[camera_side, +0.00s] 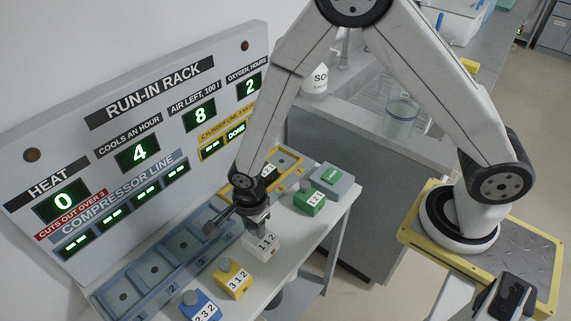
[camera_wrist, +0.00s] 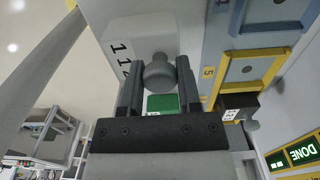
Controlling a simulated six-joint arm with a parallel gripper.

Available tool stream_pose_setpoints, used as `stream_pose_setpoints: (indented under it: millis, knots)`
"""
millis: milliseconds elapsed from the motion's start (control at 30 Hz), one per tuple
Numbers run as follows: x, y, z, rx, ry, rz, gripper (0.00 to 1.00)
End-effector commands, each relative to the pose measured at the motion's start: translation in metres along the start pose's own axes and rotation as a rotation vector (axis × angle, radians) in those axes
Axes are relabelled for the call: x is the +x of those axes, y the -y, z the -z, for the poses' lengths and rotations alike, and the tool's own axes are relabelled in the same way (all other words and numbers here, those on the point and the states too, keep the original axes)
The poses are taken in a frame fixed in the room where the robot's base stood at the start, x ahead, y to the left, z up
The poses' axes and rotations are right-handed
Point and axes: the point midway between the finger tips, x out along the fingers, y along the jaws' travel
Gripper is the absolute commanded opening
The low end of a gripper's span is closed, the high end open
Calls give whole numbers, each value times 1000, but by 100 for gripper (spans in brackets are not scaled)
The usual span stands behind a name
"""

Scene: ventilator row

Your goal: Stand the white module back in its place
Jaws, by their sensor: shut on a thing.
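The white module (camera_side: 263,246), marked 112, is upright beneath my gripper (camera_side: 256,226), at the front side of the blue rack. In the wrist view, the two fingers of my gripper (camera_wrist: 158,85) are closed on the grey knob on top of the white module (camera_wrist: 125,42). I cannot tell whether its base touches the bench. The blue rack (camera_side: 153,269), labelled Compressor Line, has several empty square bays with round holes. The yellow rack (camera_side: 287,161) lies farther along, with an empty bay at its far end.
On the bench (camera_side: 287,258) stand a yellow module (camera_side: 234,279), a blue module (camera_side: 201,305) and a green module (camera_side: 309,202). A dark module (camera_wrist: 240,107) sits at the yellow rack. A grey box with a green top (camera_side: 331,178) stands at the far end. The display panel (camera_side: 145,130) rises behind.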

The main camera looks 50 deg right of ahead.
Motion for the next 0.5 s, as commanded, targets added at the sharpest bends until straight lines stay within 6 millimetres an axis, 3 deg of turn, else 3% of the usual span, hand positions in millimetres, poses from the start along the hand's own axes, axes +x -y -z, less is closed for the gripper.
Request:
stream_pose_setpoints:
  millis: [300, 500]
  knots:
    - [27, 0, 0, 0, 0, -1, 0]
    - [29, 0, 0, 0, 1, 1, 0]
